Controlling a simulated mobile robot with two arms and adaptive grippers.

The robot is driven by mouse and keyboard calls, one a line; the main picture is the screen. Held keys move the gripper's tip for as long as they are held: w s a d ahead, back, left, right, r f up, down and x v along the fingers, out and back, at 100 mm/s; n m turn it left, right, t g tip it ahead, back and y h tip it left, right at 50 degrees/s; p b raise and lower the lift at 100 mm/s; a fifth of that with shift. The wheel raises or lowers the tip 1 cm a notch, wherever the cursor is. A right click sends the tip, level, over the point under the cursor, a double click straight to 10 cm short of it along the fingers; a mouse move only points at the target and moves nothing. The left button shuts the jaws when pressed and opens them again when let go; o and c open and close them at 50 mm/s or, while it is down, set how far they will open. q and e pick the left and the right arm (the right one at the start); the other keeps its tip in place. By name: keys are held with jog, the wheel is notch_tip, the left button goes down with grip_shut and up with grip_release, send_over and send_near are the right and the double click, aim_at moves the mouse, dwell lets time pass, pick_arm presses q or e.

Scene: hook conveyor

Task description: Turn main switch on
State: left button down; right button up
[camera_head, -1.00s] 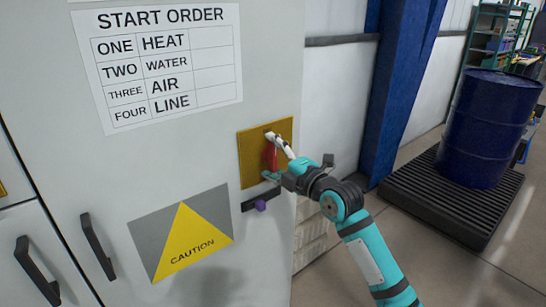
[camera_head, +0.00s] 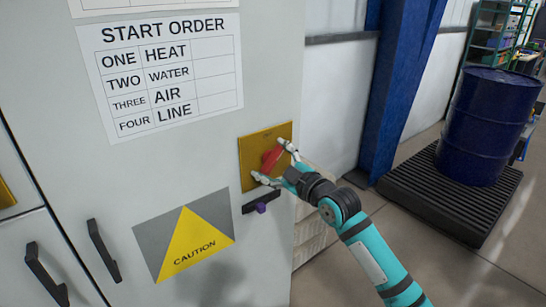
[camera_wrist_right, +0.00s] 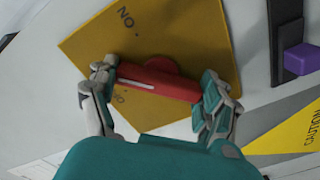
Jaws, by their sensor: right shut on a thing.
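The main switch has a red handle (camera_head: 271,158) on a yellow plate (camera_head: 249,143) on the grey cabinet. In the right wrist view the red handle (camera_wrist_right: 160,80) lies between my right gripper's fingers, with the yellow plate (camera_wrist_right: 200,35) behind it. My right gripper (camera_head: 272,163) is shut on the red handle, one finger at each end. In the head view the handle is tilted, its upper end leaning right. Some lettering on the plate shows in the wrist view, partly covered. My left gripper is not in view.
A dark bracket with a purple knob (camera_head: 260,207) sits just below the plate. A caution sign (camera_head: 190,243), a start order sheet (camera_head: 165,65) and black door handles (camera_head: 103,250) are on the cabinet. A blue barrel (camera_head: 487,125) stands on a black pallet at the right.

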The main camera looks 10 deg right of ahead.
jog(key=m+p, duration=0.1)
jog(key=m, duration=0.3)
jog(key=shift+m+p, duration=0.3)
jog(key=shift+p, duration=0.1)
jog(key=shift+f+m+p, duration=0.1)
jog(key=shift+m+p, duration=0.65)
jog(key=shift+m, duration=1.45)
jog(key=o, duration=1.1)
jog(key=shift+c, duration=0.2)
jog(key=shift+s, duration=0.1)
jog(key=v, duration=1.2)
jog(key=shift+f, duration=0.1)
